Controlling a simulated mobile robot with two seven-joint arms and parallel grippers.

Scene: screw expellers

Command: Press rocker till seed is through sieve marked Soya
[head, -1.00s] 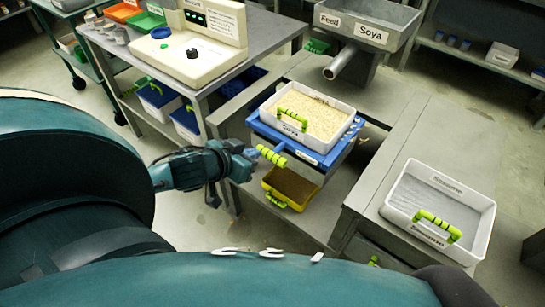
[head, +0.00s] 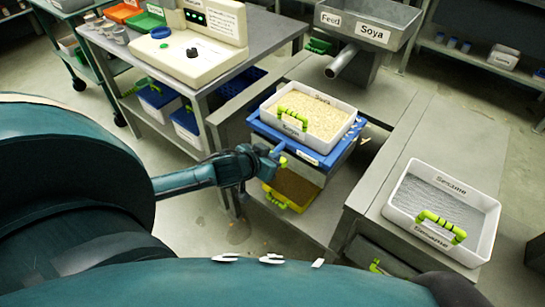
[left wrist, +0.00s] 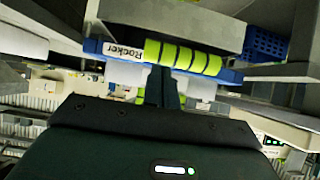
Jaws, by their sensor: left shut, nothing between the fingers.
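The white Soya sieve (head: 353,122), filled with pale seed, sits on a blue frame (head: 322,158). The rocker shows in the left wrist view as a blue bar labelled "Rocker" with a ribbed yellow-green grip (left wrist: 183,57). In the head view only the end of this grip (head: 284,161) shows beside my gripper. My left gripper (head: 276,154) is shut and empty at the grip; its fingertips (left wrist: 162,72) overlap the grip's near edge, and I cannot tell whether they touch. A yellow tray (head: 282,200) with brown contents sits beneath the frame. My right gripper is not in view.
A white Sesame sieve (head: 470,250) with a green handle stands on the grey bench (head: 400,165) at right. A grey Soya feed hopper (head: 400,20) with a spout is behind. A control console (head: 205,50) stands on the left table. Some seed lies spilled beside the blue frame.

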